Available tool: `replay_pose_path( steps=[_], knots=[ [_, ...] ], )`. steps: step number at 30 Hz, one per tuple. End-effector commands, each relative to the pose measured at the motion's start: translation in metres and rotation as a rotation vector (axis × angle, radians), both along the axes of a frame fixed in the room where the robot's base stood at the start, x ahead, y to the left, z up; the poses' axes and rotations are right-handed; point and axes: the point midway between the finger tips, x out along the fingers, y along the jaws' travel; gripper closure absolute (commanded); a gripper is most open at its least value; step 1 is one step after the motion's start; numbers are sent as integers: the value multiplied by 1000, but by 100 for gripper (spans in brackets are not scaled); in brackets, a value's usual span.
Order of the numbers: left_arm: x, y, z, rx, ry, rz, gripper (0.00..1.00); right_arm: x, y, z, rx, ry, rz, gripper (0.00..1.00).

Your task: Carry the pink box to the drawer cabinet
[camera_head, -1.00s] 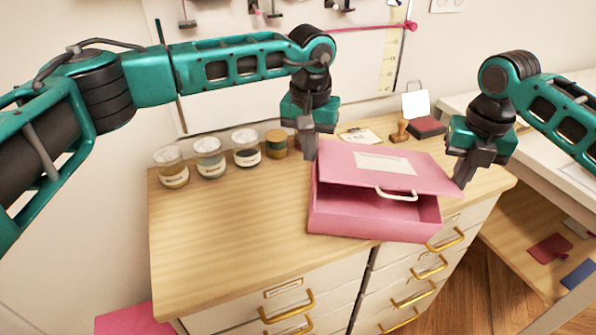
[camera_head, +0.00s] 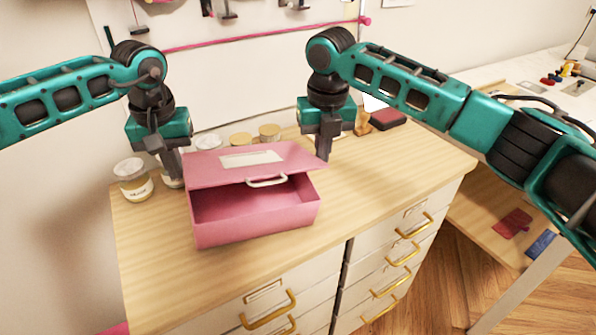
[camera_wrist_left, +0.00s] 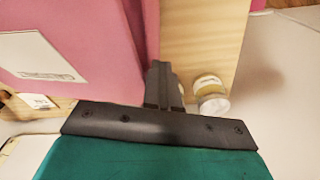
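The pink box (camera_head: 258,217) is over the wooden top of the drawer cabinet (camera_head: 400,180), left of its middle. Whether a small gap lies beneath it I cannot tell. Its lid, with a white handle and pale label, is partly raised. My left gripper (camera_head: 173,168) is at the box's left side, its fingers closed together.
Glass jars stand behind and left of the box, one clear jar (camera_head: 133,180) near the left gripper. A dark red stamp pad (camera_head: 388,119) and a wooden stamp (camera_head: 362,122) are at the back right. The right part of the top is bare.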

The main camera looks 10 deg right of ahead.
Motion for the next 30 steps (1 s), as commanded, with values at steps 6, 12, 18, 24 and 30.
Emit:
replay_pose_path(
  steps=[6,12,18,24,30],
  knots=[
    [0,-1,1,-4,-2,-2,100,0,2,0,3,-1,2,100],
    [0,2,0,-2,-1,-1,100,0,-2,0,2,0,1,100],
    [0,16,0,-1,-1,2,92,0,-15,0,0,0,0,100],
    [0,20,0,0,0,-1,74,-1,-20,0,0,0,1,100],
    [0,20,0,0,0,0,74,-1,-20,0,0,0,0,90]
  ],
)
